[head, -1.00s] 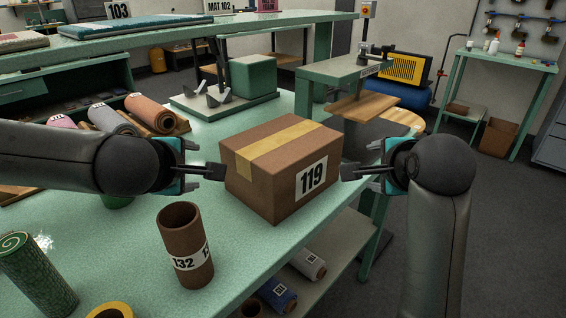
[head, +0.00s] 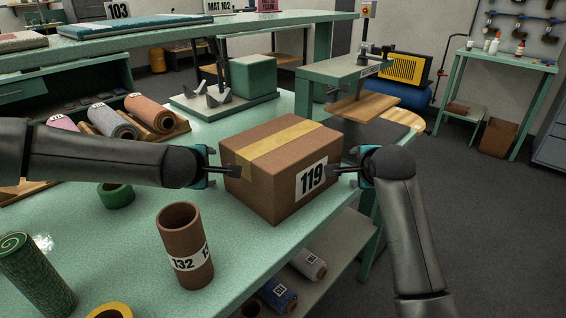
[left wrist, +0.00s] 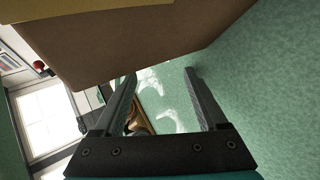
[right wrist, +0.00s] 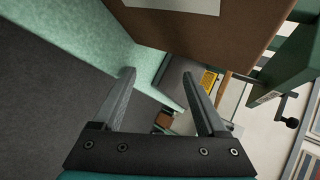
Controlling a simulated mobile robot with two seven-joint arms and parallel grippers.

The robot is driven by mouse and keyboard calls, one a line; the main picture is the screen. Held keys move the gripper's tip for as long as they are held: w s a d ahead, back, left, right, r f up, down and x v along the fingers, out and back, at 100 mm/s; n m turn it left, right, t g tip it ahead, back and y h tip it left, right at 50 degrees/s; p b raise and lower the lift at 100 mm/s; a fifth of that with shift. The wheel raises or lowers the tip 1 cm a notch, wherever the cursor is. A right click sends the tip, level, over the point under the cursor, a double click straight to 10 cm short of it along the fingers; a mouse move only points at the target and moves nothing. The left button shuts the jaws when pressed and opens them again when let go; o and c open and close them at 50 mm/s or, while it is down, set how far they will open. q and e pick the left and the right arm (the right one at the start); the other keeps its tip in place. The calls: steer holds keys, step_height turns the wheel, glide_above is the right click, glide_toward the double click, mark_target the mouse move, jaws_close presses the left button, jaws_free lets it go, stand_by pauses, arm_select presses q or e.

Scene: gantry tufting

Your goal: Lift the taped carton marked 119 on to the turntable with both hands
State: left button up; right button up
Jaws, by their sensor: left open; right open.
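The brown carton (head: 290,180) marked 119, with yellow tape across its top, sits upright on the green bench. My left gripper (head: 236,171) is open at the carton's left side. My right gripper (head: 332,171) is open at its right side, near the label. The carton also shows at the top of the left wrist view (left wrist: 130,40) and the right wrist view (right wrist: 200,30). Nothing is between the fingers in either wrist view. I cannot tell whether the fingertips touch the carton. A round pale wooden top (head: 403,118), perhaps the turntable, shows partly behind it at right.
A brown tube (head: 184,250) marked 132 stands in front of the carton. A green tape roll (head: 116,195) and a green roll (head: 35,275) are at left. Rolled mats (head: 150,113) lie behind my left arm. A green stand (head: 345,75) rises behind the carton.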

arm_select(q)
steer(key=shift+w+d, duration=0.1)
steer(key=shift+d, duration=0.65)
arm_select(e)
steer(key=shift+a, duration=0.75)
arm_select(q)
steer(key=shift+d, duration=0.15)
arm_select(e)
steer(key=shift+a, duration=0.15)
